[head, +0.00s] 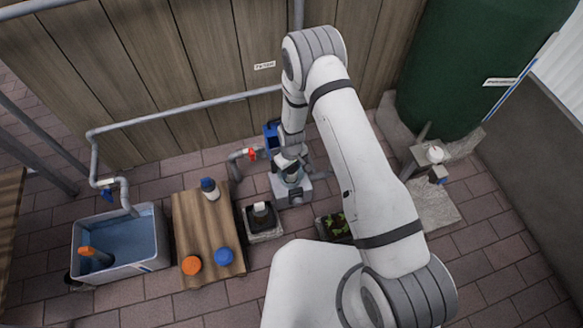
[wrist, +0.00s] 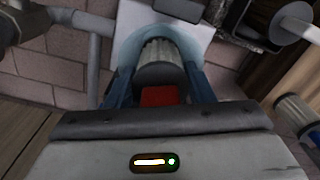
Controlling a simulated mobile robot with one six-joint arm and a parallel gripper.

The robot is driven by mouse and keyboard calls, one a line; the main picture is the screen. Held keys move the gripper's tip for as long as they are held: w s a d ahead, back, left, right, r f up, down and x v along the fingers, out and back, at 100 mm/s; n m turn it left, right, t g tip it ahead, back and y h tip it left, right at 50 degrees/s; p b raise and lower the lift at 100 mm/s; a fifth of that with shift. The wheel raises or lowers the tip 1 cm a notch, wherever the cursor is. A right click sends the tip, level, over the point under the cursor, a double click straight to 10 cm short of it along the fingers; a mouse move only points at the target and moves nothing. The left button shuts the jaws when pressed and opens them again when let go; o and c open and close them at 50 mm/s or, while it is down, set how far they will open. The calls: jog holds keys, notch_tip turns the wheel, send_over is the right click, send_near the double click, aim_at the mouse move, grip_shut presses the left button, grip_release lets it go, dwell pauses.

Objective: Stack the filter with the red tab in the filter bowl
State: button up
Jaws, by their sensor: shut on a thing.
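My gripper (wrist: 158,88) is shut on the filter with the red tab (wrist: 160,96). The filter has a dark grey cap and a pale pleated body (wrist: 158,50), pointing away from the wrist camera between the two blue fingers. A clear bluish round rim, apparently the filter bowl (wrist: 127,48), shows around the pleated body. I cannot tell how deep the filter sits in it or whether they touch. In the head view my gripper (head: 290,174) is low, over a pale grey stand (head: 297,194), and hides most of the filter and bowl.
A wooden bench (head: 203,233) at the left holds a blue-topped cylinder (head: 210,189), an orange cap (head: 191,265) and a blue cap (head: 225,257). A water tub (head: 150,262) stands beyond it. A red-handled valve (head: 252,155) and pipe are close left of my gripper. A green tank (head: 470,60) stands right.

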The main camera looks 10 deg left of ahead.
jog(key=o, duration=1)
jog(key=shift+r, duration=0.2)
